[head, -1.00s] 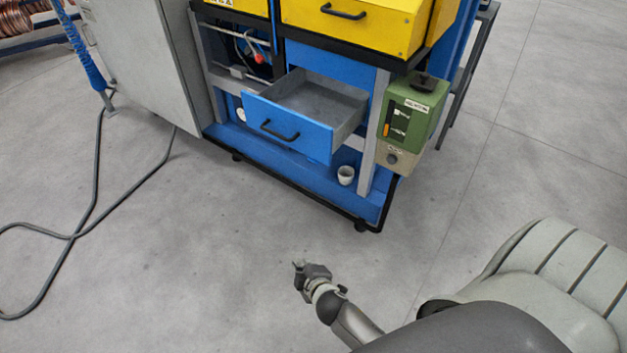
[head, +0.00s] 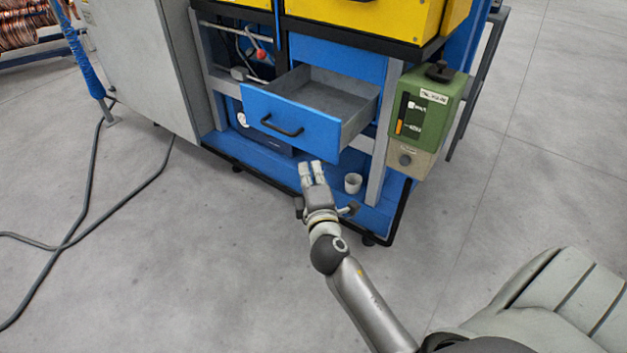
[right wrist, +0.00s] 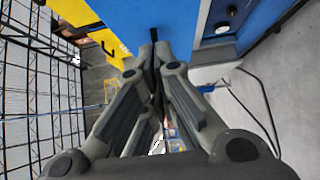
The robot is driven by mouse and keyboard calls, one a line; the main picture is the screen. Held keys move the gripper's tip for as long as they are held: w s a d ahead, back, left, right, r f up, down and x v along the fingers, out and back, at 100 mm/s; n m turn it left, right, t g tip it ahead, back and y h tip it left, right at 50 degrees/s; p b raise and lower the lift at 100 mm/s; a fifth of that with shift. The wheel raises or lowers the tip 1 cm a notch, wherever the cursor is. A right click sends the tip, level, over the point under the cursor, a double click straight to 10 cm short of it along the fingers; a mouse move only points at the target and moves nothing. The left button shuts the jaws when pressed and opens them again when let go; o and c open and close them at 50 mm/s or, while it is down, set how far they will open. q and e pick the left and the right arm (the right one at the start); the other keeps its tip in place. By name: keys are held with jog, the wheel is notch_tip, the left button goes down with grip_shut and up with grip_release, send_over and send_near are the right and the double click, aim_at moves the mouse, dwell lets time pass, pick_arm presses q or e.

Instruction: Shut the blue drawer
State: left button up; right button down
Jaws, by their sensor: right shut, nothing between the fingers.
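The blue drawer (head: 318,138) stands pulled out of the blue machine frame, its grey inside empty. Its black handle (head: 281,126) is on the front panel. My right gripper (head: 312,166) is just in front of and below the lower edge of the drawer front in the head view; I cannot tell whether it touches. In the right wrist view the fingers of the gripper (right wrist: 154,58) are closed together with nothing between them, and a blue surface fills the area ahead. My left gripper is not in view.
A green box (head: 425,108) is mounted on the frame right of the drawer. Yellow drawers (head: 365,18) are above. A dark cable (head: 92,190) lies on the floor at left. The floor in front is clear.

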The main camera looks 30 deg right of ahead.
aim_at(314, 137)
jog(key=shift+w+d, duration=2.8)
jog(key=shift+w, duration=0.15)
